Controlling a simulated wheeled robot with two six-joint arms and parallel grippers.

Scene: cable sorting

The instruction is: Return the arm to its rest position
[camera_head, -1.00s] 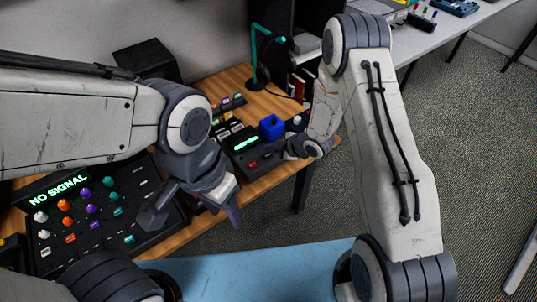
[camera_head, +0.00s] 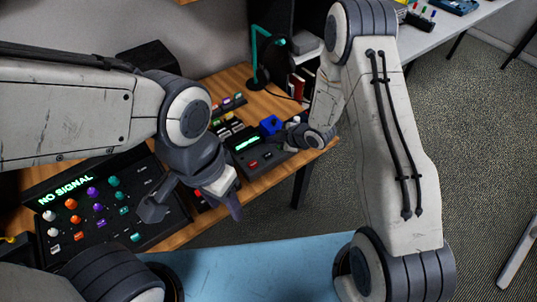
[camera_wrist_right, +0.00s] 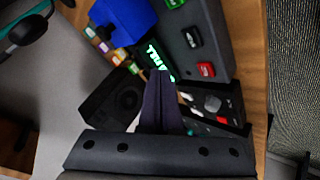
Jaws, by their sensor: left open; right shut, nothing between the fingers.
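My left gripper (camera_head: 194,208) hangs open and empty over the right part of the black console (camera_head: 150,240), with its fingers spread apart.
A light blue surface (camera_head: 250,262) lies in front. Carpeted floor (camera_head: 480,140) is open at the right. A white table (camera_head: 465,28) stands at the back.

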